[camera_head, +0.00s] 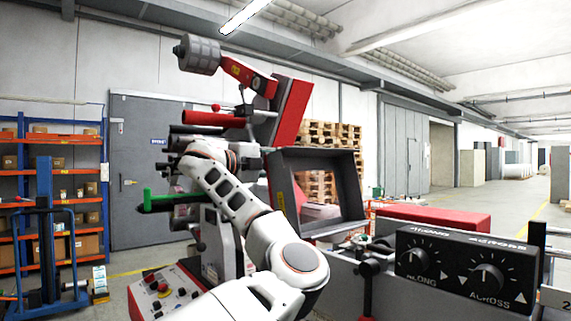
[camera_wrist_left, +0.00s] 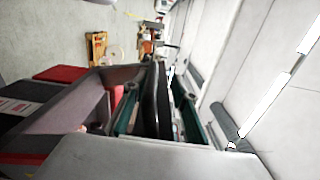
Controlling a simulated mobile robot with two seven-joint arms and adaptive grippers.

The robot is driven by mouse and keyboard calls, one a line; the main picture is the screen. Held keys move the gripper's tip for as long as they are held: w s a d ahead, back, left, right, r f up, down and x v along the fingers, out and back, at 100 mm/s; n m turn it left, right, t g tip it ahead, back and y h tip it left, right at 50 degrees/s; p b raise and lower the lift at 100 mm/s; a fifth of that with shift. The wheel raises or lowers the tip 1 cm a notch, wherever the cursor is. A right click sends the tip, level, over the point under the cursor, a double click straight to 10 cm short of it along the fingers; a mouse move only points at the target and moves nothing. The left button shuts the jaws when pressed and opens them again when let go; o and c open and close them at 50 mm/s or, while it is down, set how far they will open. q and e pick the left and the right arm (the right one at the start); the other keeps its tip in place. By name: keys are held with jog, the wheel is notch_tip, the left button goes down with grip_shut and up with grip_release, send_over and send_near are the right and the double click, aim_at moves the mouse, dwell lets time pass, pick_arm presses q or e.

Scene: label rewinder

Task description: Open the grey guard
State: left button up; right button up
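The grey guard (camera_head: 352,184) is a dark grey rectangular frame with a window, right of centre in the head view. It stands tilted on the machine. My left arm reaches up in front of the machine. My left gripper (camera_head: 262,160) is at the guard's left upper edge, partly hidden by my wrist. In the left wrist view the guard (camera_wrist_left: 88,94) runs in from the left. Its dark edge lies between the two teal-padded fingers of my left gripper (camera_wrist_left: 157,98). The fingers stand apart, with a narrow gap visible beside the edge. My right gripper is not in view.
A black control box (camera_head: 466,267) with two knobs stands at the lower right, and a red cover (camera_head: 435,217) lies behind it. A red arm with a grey roller (camera_head: 198,54) rises above the guard. A green handle (camera_head: 172,201) sticks out left of my arm.

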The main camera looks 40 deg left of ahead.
pick_arm(q)
jog(key=shift+s+r, duration=0.1)
jog(key=s+a, duration=0.1)
jog(key=s, duration=1)
jog(key=shift+s+a, duration=0.3)
jog(key=shift+s, duration=0.05)
